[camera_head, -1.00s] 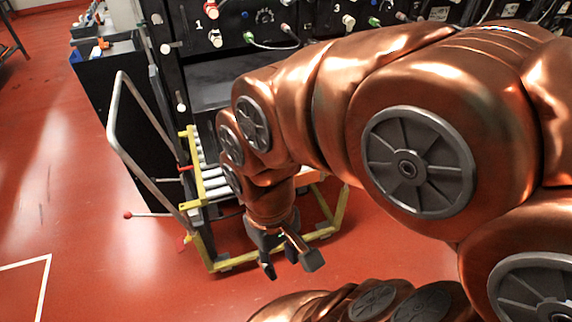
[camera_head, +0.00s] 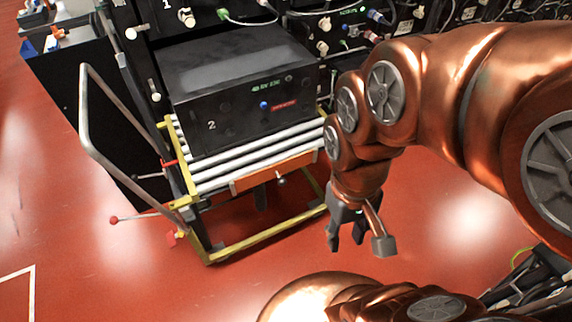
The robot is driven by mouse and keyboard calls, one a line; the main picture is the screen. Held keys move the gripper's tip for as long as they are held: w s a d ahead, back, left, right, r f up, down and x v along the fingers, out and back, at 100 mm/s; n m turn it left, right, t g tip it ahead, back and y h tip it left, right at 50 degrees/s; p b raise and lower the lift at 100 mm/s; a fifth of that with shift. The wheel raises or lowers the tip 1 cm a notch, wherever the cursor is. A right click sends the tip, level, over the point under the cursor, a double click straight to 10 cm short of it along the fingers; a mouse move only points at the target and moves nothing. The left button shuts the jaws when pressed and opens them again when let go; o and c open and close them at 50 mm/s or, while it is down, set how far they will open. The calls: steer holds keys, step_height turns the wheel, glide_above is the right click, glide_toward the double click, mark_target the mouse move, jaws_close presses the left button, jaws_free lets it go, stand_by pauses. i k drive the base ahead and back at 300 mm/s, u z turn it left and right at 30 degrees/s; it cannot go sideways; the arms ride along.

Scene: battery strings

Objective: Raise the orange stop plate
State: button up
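The orange stop plate (camera_head: 272,172) lies along the front edge of the roller trolley (camera_head: 188,182), below the ends of the silver rollers. A small knob (camera_head: 281,181) shows at its front. My gripper (camera_head: 361,249) hangs to the right of the plate and nearer the camera, pointing down. Its fingers are apart with nothing between them. The black battery unit (camera_head: 240,90), marked 2, rests partly on the rollers behind the plate; its far end reaches into the rack. My arm hides the trolley's right rear corner.
The black rack (camera_head: 150,60) with plugs and cables stands behind the trolley. A grey push handle (camera_head: 97,140) and a lever with a red knob (camera_head: 114,220) stick out at the trolley's left. Red floor (camera_head: 120,275) is clear at the front left.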

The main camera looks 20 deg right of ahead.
mark_target(277, 170)
steer(key=z, duration=0.4)
steer(key=k, duration=1)
steer(key=u, duration=0.95)
steer(key=i, duration=0.5)
steer(key=z, duration=0.05)
